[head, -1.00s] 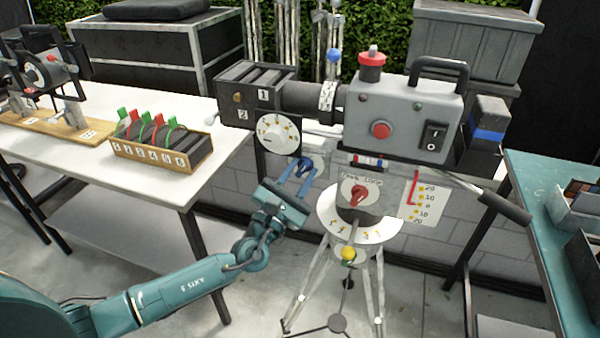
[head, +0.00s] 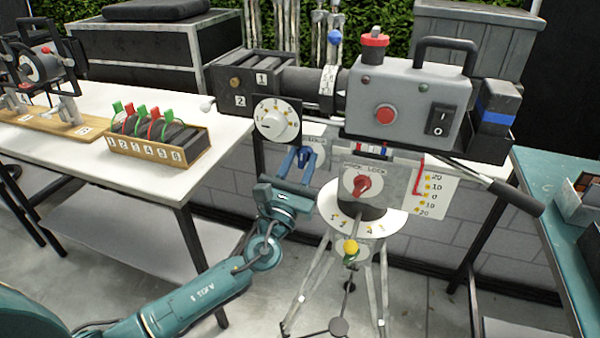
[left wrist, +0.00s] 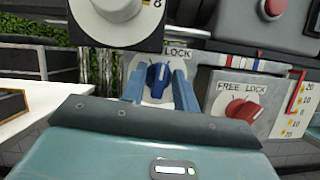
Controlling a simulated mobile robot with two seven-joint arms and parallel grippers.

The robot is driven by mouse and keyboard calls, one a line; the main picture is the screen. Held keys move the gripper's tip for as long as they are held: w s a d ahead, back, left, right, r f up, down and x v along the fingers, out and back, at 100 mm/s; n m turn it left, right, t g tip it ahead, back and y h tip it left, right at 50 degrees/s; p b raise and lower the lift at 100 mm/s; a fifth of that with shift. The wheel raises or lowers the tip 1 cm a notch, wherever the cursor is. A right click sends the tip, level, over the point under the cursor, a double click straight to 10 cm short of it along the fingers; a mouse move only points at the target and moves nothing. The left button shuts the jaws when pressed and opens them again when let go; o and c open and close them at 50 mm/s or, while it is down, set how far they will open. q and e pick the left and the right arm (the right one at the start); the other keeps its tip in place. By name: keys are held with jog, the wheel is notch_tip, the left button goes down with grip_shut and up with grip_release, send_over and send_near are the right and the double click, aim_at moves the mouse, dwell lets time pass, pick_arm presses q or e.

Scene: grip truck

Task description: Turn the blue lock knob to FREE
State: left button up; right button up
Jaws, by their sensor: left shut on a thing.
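The blue lock knob (left wrist: 158,78) sits on a white round plate under the large white dial (left wrist: 118,8). The word LOCK shows at the plate's upper right; the FREE side is hidden in the left wrist view. My left gripper (head: 300,160) reaches up to it from below in the head view. In the left wrist view, its blue fingers (left wrist: 159,92) stand on both sides of the knob, shut on it. The knob's grip stands nearly upright, leaning slightly. My right gripper is in neither view.
A red knob (head: 362,186) marked FREE LOCK sits close to the right, above the tripod's white scale disc (head: 395,222). The grey camera body (head: 400,105) overhangs it. A white table (head: 235,135) with a slotted box (head: 150,155) stands left.

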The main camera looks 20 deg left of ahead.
pick_arm(q)
jog(key=n, duration=0.1)
jog(key=n+y+b, duration=0.1)
jog(key=n, duration=0.1)
jog(key=shift+f+y, duration=0.2)
jog(key=shift+y, duration=0.1)
jog(key=n+y+b, duration=0.1)
jog(key=n, duration=0.1)
jog(key=shift+n, duration=0.3)
jog(key=n+y, duration=0.1)
jog(key=n, duration=0.1)
jog(key=shift+r+n+y+b, duration=0.15)
jog(key=shift+n+y+b, duration=0.15)
jog(key=shift+n+y, duration=0.1)
jog(key=shift+n+g+y, duration=0.3)
jog(key=shift+n, duration=0.8)
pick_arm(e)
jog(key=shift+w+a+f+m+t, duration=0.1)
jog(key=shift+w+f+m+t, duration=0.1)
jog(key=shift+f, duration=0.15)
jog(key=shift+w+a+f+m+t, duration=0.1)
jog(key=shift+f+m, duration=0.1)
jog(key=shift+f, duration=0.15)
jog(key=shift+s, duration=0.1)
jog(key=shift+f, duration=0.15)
